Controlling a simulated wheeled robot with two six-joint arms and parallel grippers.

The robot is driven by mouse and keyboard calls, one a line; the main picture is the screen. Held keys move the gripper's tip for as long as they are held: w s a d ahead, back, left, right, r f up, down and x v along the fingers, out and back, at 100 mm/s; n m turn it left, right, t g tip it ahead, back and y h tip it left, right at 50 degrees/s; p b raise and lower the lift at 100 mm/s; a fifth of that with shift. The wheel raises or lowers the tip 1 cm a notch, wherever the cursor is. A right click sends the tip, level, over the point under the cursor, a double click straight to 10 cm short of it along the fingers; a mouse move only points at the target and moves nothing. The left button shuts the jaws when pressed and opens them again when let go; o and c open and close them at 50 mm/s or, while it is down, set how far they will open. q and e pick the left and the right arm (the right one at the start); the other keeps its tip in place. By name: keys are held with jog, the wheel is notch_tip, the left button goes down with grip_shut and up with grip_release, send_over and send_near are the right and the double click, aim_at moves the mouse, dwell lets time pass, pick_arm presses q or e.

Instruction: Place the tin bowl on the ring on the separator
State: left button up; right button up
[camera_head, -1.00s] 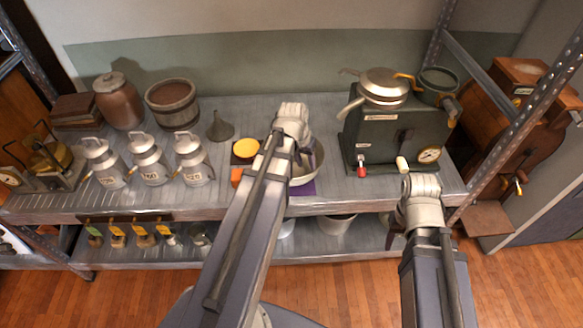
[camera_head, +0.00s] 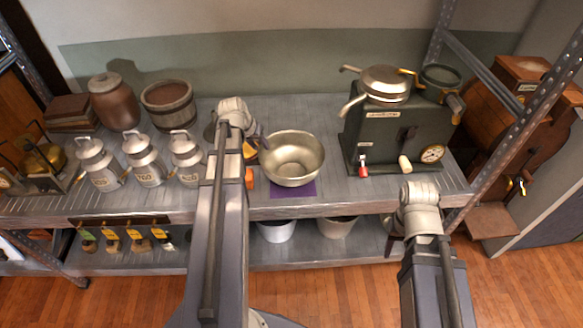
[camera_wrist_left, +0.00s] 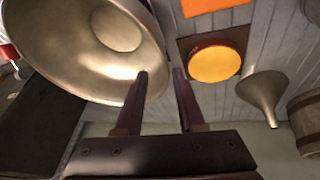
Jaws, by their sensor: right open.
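The tin bowl (camera_head: 291,150) sits upright on the shelf top, over a purple mat (camera_head: 293,190). In the left wrist view the bowl (camera_wrist_left: 95,35) fills the upper left. My left gripper (camera_head: 262,138) is at the bowl's left rim. Its fingers (camera_wrist_left: 160,82) are apart, one overlapping the bowl in the picture and one beyond its edge; contact is unclear. The dark green separator (camera_head: 385,138) stands to the right, with a lidded metal pan (camera_head: 386,82) and a dark round ring-like part (camera_head: 440,77) on top. My right gripper (camera_head: 420,192) is in front of the separator, its fingers hidden.
An orange-yellow round item (camera_wrist_left: 213,62) and a funnel (camera_wrist_left: 262,92) are beside my left gripper. Several milk cans (camera_head: 145,158), a wooden bucket (camera_head: 170,103) and a brown jar (camera_head: 114,102) stand left. The metal shelf (camera_head: 333,195) is clear between bowl and separator.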

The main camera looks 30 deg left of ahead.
aim_at(261, 150)
pick_arm(q)
jog(key=shift+s+b+x, duration=0.15)
jog(key=shift+b+x, duration=1.1)
jog(key=shift+x, duration=0.2)
jog(key=shift+s+b+x, duration=0.15)
jog(key=shift+b+x, duration=1.1)
jog(key=shift+x, duration=0.15)
jog(key=shift+a, duration=0.1)
jog(key=shift+c, duration=0.2)
grip_shut()
